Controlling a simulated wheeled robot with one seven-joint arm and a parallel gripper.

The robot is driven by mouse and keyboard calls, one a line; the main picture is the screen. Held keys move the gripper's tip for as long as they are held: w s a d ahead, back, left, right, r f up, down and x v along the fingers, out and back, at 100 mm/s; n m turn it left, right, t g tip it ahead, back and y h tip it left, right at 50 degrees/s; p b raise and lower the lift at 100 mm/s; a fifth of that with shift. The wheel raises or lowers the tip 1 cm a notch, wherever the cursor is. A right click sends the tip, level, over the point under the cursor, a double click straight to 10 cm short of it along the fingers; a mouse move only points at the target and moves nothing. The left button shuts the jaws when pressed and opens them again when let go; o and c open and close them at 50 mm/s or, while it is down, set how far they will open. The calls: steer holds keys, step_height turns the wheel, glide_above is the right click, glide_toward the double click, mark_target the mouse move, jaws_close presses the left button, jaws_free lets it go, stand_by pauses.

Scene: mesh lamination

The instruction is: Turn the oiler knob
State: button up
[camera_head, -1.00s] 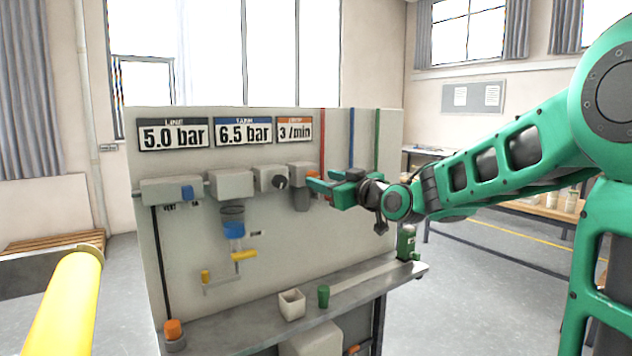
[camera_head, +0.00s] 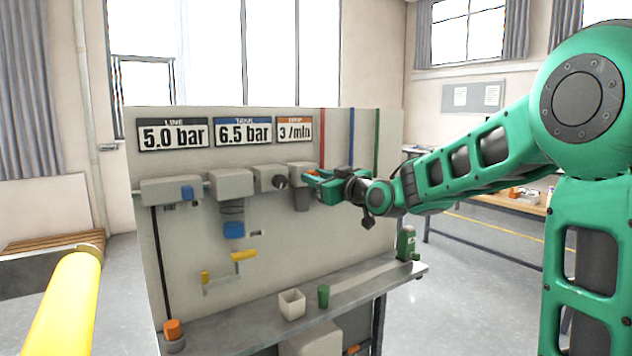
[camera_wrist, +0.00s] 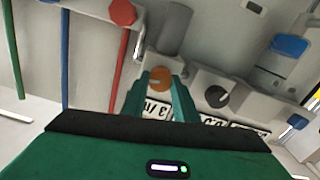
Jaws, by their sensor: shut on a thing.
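The oiler knob, a round orange cap (camera_wrist: 160,78), shows in the wrist view between my two green fingertips. My gripper (camera_wrist: 162,88) is shut on it, one finger on each side. In the head view my gripper (camera_head: 312,178) reaches from the right to the oiler (camera_head: 301,201) at the right end of the row of grey units. There the fingers hide most of the knob. The drip display (camera_head: 295,130) above reads 3 /min.
A dark round knob (camera_head: 281,182) is on the unit just left of the oiler. Red (camera_head: 322,135), blue and green pipes run up the panel beside my gripper. Below, a shelf (camera_head: 362,283) holds a white cup (camera_head: 291,303) and a green cup (camera_head: 323,296).

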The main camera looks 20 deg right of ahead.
steer(key=n, duration=0.5)
steer(key=shift+a+f, duration=0.1)
stand_by(0.3)
steer(key=o, duration=1.1)
steer(key=shift+c, duration=0.2)
steer(key=shift+s, duration=0.1)
steer(key=v, duration=1)
steer(key=shift+s, duration=0.3)
